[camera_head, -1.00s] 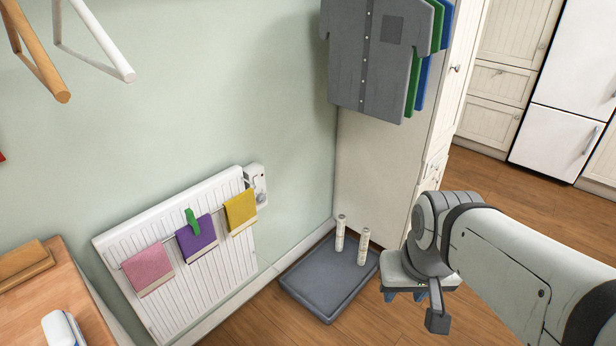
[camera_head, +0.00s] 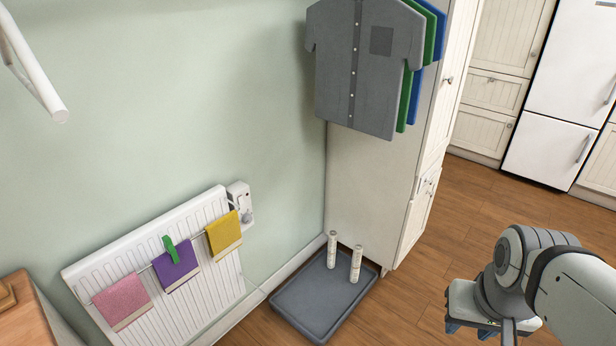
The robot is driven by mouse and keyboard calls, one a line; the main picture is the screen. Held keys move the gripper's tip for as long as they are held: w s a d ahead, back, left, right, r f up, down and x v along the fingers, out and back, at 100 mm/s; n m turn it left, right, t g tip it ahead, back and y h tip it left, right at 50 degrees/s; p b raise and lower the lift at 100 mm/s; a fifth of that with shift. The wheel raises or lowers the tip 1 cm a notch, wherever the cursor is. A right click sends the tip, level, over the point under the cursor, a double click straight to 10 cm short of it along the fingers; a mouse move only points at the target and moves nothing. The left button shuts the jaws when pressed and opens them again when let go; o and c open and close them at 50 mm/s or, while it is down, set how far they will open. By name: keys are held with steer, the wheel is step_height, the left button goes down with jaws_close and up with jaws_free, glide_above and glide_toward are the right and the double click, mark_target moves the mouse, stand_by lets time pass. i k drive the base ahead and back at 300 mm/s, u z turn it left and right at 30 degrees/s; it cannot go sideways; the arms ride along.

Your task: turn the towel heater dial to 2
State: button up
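The towel heater (camera_head: 190,230) is a white ribbed panel on the green wall at lower left. Its white control box (camera_head: 240,197) sits at the panel's upper right corner. A small round part shows on the box, but the dial's marks and setting are too small to read. My gripper (camera_head: 470,326) is at the lower right, pointing down over the wood floor, well to the right of the heater and touching nothing visible. Its blue fingers show only partly, so their opening is unclear.
Pink (camera_head: 121,302), purple (camera_head: 176,266) and yellow (camera_head: 223,235) towels hang on the heater's rail; a green clip (camera_head: 171,249) grips the purple one. A grey tray (camera_head: 322,297) with two white upright posts stands on the floor between heater and gripper. Shirts (camera_head: 365,65) hang beside the tall cabinet (camera_head: 365,185).

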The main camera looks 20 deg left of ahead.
mark_target(248, 218)
steer(key=u, duration=0.1)
steer(key=i, duration=0.85)
steer(key=u, duration=0.45)
